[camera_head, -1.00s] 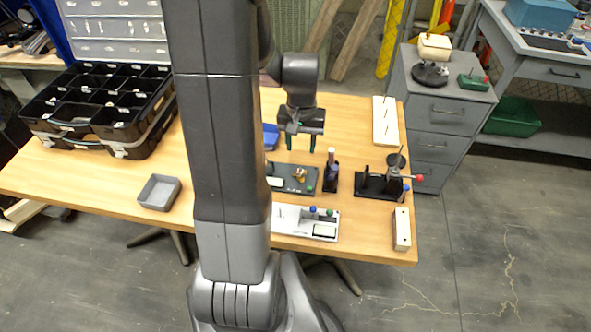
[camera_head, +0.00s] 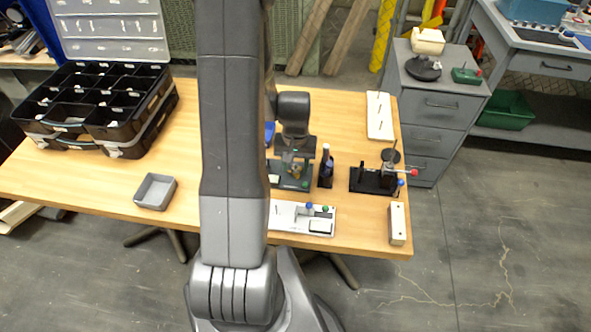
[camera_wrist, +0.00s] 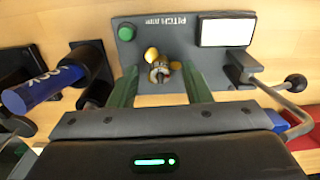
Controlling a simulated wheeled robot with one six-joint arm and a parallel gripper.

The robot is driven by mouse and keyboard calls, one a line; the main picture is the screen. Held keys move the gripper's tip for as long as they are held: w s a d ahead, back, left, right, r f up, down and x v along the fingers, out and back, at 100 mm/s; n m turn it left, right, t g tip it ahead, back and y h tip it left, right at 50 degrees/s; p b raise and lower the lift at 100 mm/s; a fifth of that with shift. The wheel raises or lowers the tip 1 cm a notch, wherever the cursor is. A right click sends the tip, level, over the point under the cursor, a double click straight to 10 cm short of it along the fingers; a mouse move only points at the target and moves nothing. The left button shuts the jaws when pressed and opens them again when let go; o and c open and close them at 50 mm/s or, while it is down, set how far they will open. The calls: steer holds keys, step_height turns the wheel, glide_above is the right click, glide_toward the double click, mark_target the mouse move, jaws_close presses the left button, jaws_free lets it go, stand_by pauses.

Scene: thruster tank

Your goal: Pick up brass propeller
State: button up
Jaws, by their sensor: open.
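The brass propeller (camera_wrist: 158,68) is a small golden piece on a dark grey plate (camera_wrist: 183,28) marked "PITCH", which has a green button and a white panel. In the head view the propeller (camera_head: 295,170) shows as a small brass spot, partly hidden by my gripper (camera_head: 293,168). My gripper is open, pointing down at the plate. In the wrist view its two green fingers stand left and right of the propeller, with clear gaps on both sides. I cannot tell how far the fingertips are above the plate.
A blue bottle (camera_wrist: 45,88) in a black holder stands close beside my gripper. A black stand (camera_head: 372,181) is farther right, and a white fixture (camera_head: 290,220) lies nearer the table's front. A grey tray (camera_head: 155,192) and a black organizer (camera_head: 95,110) are left, with bare tabletop around them.

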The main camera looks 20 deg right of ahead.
jaws_close()
stand_by(0.3)
step_height(320, 180, up, 10)
steer(key=shift+f, duration=0.1)
stand_by(0.4)
